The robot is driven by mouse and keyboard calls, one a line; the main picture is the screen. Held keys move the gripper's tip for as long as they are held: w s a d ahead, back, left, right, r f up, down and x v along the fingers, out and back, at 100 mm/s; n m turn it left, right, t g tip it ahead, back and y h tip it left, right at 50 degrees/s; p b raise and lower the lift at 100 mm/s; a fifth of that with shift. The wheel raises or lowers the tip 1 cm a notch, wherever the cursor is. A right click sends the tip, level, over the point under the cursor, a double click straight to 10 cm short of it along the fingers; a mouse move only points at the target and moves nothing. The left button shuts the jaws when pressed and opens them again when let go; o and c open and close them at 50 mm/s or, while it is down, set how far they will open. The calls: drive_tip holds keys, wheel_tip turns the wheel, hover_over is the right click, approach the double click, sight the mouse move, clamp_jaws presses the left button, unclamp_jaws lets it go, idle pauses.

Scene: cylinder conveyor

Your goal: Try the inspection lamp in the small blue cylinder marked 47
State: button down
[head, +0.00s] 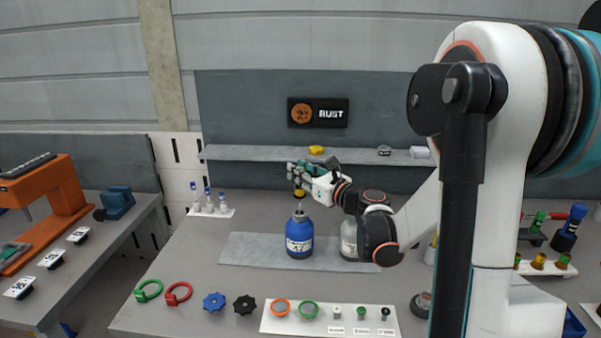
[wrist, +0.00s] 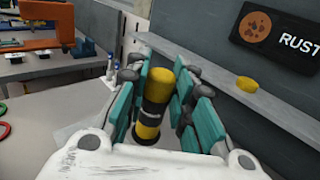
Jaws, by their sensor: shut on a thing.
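The small blue cylinder (head: 299,243) stands upright on a grey mat (head: 240,250) on the bench; its white label appears to read 47. My gripper (head: 303,178) is directly above it, shut on a yellow and black inspection lamp. The lamp (wrist: 153,105) is upright between the teal fingers of my gripper (wrist: 163,95) in the wrist view. In the head view its lower part (head: 299,194) shows under the fingers, over the cylinder's neck. I cannot tell whether the lamp's tip is inside the neck. The cylinder cannot be made out in the wrist view.
A pale cylinder (head: 348,238) stands right of the blue one, partly behind my arm. Rings, knobs and a white board (head: 330,321) of small parts line the front. A shelf (head: 240,153) with a yellow disc (head: 316,150) runs behind. An orange machine (head: 60,205) stands left.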

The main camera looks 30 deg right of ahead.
drive_tip(key=shift+f+b, duration=0.85)
drive_tip(key=shift+f, duration=0.2)
drive_tip(key=shift+r, duration=0.2)
idle(0.6)
drive_tip(key=shift+r+p, duration=3.65)
drive_tip(key=shift+r, duration=1.2)
drive_tip(key=shift+f, duration=0.1)
